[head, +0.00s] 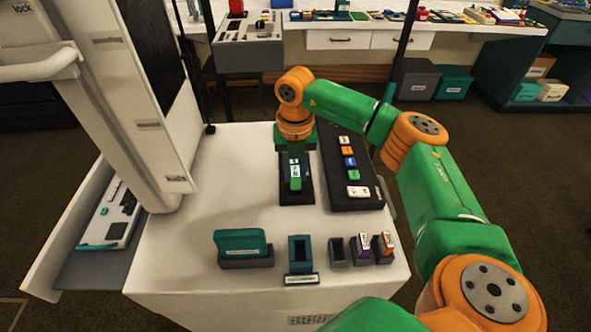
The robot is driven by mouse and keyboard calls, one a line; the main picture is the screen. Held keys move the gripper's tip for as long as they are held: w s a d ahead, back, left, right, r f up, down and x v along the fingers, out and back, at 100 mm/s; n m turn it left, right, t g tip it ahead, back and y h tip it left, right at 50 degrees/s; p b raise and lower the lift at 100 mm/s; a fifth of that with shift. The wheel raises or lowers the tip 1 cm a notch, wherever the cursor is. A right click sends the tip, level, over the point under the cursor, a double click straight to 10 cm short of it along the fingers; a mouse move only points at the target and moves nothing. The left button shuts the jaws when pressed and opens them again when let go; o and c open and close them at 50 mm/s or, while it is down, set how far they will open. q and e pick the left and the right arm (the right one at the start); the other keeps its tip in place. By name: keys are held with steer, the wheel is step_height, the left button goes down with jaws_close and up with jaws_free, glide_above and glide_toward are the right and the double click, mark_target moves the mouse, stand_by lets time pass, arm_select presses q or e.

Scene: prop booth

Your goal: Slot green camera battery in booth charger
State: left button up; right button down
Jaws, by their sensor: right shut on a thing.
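My right gripper (295,160) points down over the white counter and is shut on a green block with a pale label, which I take to be the green camera battery (296,184). The battery is over a flat black holder (297,199), which looks like the charger. The gripper hides the battery's upper part, and I cannot tell whether the battery touches the holder or is seated in it. My left gripper is not in view.
A black panel (363,203) with several coloured pieces lies just right of the holder. Along the counter's front stand a teal item in a grey stand (245,262), a teal open box (299,255) and small dark holders (337,256). A white column (110,95) rises at left.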

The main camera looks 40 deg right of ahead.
steer(key=shift+f, duration=0.15)
steer(key=shift+f, duration=0.15)
stand_by(0.5)
steer(key=shift+f+b, duration=0.35)
steer(key=shift+f, duration=0.15)
steer(key=shift+f, duration=0.1)
steer(key=shift+f, duration=0.35)
steer(key=c, duration=0.6)
jaws_free()
steer(key=shift+o, duration=0.2)
steer(key=shift+r, duration=0.1)
